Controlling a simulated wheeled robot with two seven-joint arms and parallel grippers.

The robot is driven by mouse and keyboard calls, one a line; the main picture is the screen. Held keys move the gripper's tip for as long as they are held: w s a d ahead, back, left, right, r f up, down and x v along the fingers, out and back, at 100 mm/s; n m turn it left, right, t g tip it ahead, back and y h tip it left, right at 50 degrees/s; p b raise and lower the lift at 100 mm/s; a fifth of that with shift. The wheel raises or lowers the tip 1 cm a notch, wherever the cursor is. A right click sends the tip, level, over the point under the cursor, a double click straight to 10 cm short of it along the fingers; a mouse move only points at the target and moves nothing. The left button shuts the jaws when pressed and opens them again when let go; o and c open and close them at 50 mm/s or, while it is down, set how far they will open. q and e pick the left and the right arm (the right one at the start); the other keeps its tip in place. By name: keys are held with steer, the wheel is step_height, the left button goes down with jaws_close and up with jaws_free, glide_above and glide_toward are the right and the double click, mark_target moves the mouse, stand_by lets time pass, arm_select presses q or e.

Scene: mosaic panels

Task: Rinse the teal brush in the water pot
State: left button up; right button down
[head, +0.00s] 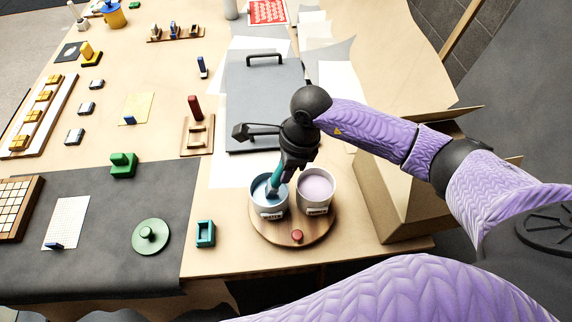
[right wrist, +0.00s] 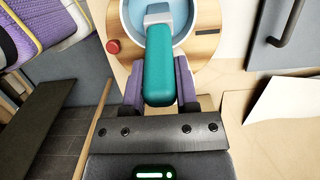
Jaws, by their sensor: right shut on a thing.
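The teal brush (right wrist: 159,75) is upright in my right gripper (right wrist: 158,88), whose two fingers are shut on its handle. In the head view, the brush (head: 276,178) reaches down from my right gripper (head: 290,165) into the left pot (head: 268,207). This pot holds bluish liquid and looks like the water pot; its label is too small to read surely. In the right wrist view, the brush's grey lower part is over the blue inside of the pot (right wrist: 126,22). How deep the tip sits is hidden. My left gripper is not in view.
A second pot (head: 315,190) with pale lilac contents stands close on the right, on the same round wooden board (head: 262,230). A red knob (head: 297,236) is at the board's front. A teal holder (head: 205,233) lies left; a cardboard box (head: 400,200) stands right.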

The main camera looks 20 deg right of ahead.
steer(key=shift+s, duration=0.1)
stand_by(0.3)
steer(key=p+v, duration=0.2)
steer(key=v, duration=0.1)
steer(key=a+p+v, duration=0.1)
steer(key=p+v, duration=0.2)
steer(key=v, duration=0.1)
steer(key=shift+w+a+r, duration=0.15)
steer(key=shift+w+a, duration=0.1)
steer(key=shift+w, duration=0.05)
stand_by(0.3)
